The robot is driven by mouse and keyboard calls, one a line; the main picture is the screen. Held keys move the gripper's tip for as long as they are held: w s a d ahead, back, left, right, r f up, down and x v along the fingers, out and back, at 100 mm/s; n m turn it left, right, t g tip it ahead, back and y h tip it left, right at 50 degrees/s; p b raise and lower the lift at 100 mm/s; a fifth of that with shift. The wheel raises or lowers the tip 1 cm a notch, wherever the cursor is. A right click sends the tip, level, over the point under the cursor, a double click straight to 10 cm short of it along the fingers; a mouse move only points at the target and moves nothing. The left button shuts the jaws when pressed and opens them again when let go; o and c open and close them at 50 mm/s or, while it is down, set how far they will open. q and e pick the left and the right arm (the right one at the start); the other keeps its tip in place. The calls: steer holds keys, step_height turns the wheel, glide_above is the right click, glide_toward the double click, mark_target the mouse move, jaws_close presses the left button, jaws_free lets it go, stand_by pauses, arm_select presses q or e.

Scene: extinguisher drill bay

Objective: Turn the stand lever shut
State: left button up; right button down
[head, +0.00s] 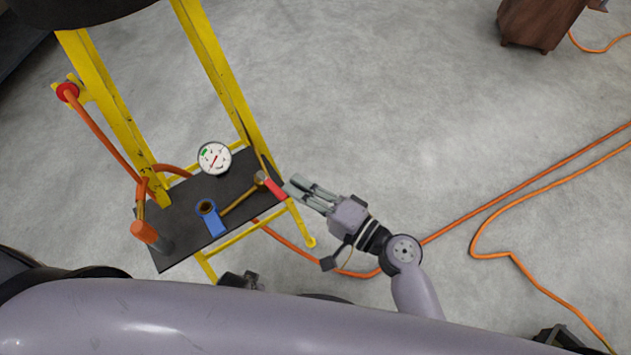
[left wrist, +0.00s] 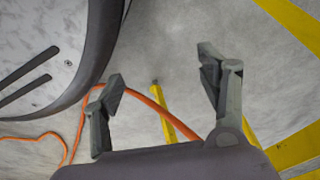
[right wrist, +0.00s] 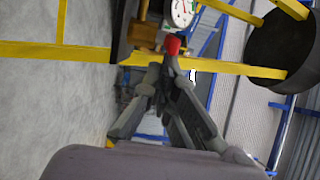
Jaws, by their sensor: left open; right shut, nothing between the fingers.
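The yellow stand (head: 222,85) carries a dark plate (head: 175,205). A brass pipe (head: 238,203) on the plate runs from a blue lever-like part (head: 213,222) to a red handle (head: 272,186) at the plate's right edge. I cannot tell for sure which coloured part is the stand lever. My right gripper (head: 294,184) is shut and empty, its tips just right of the red handle. In the right wrist view the red end (right wrist: 172,45) lies just beyond the fingertips (right wrist: 164,66); contact is unclear. My left gripper (left wrist: 160,68) is open and empty over the floor.
A round white gauge (head: 214,158) stands at the plate's back edge. An orange hose (head: 100,135) runs down the stand's left side from a red fitting (head: 67,92). Orange hose (head: 520,197) also lies on the floor at right. A brown cabinet (head: 540,22) stands far right.

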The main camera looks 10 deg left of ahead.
arm_select(q)
steer(key=shift+w+d+r, duration=0.1)
steer(key=shift+w+r, duration=0.1)
steer(key=shift+r, duration=0.45)
arm_select(e)
steer(key=shift+s+a, duration=0.15)
steer(key=shift+s, duration=0.25)
arm_select(q)
steer(key=shift+w+r, duration=0.1)
steer(key=shift+w, duration=0.1)
arm_select(e)
steer(key=shift+w, duration=0.1)
